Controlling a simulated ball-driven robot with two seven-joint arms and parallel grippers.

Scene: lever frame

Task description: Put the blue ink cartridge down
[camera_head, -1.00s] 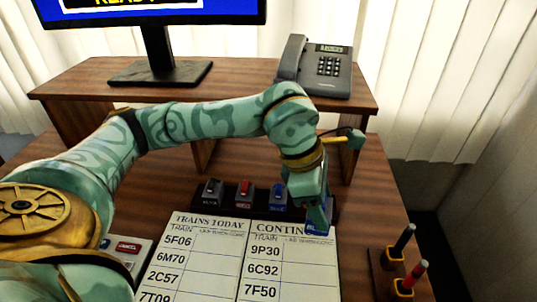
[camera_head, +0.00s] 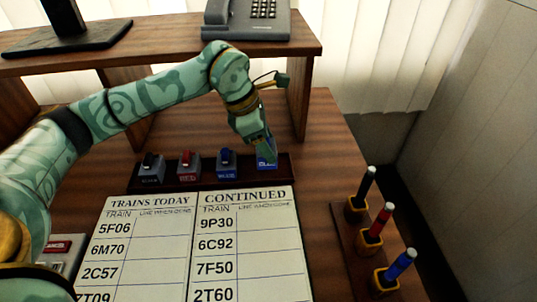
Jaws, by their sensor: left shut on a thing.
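The blue ink cartridge (camera_head: 267,160) is a small blue block at the right end of the dark ink rack. My left gripper (camera_head: 265,150) is shut on it, reaching down from above. The cartridge is at the rack's right part; whether its underside touches the rack I cannot tell. My fingers hide its upper part. The dark rack (camera_head: 285,174) also bears a black-labelled block (camera_head: 152,170), a red one (camera_head: 189,167) and another blue one (camera_head: 227,164), to the left of my gripper. My right gripper is not in view.
A train list (camera_head: 200,255) lies in front of the rack. Black, red and blue pens (camera_head: 401,264) stand in a wooden holder (camera_head: 342,240) at the right. A raised shelf (camera_head: 180,57) with a telephone (camera_head: 248,20) stands behind. Bare desk lies right of the rack.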

